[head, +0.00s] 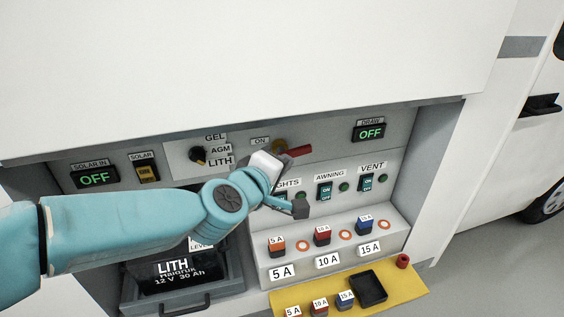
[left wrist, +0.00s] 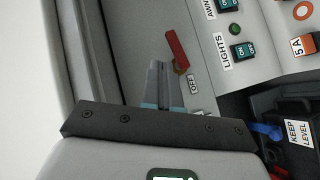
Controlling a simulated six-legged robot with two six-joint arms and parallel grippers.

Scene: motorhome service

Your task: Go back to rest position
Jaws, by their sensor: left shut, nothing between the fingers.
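My left arm comes in from the left across the head view and bends in front of the service panel. My left gripper (head: 280,168) is in front of the panel, near the red switch lever (head: 300,151). In the left wrist view its two fingers (left wrist: 163,70) are together and empty, beside the red lever (left wrist: 176,50). They look apart from it, but the exact gap is hard to judge. My right gripper is in neither view.
The recess has a LITH battery (head: 175,272) in a grey tray, rocker switches (head: 325,191), and a fuse block (head: 322,236). A yellow shelf (head: 402,290) with spare fuses and a black box (head: 369,287) juts out at lower right. The wall above is plain white.

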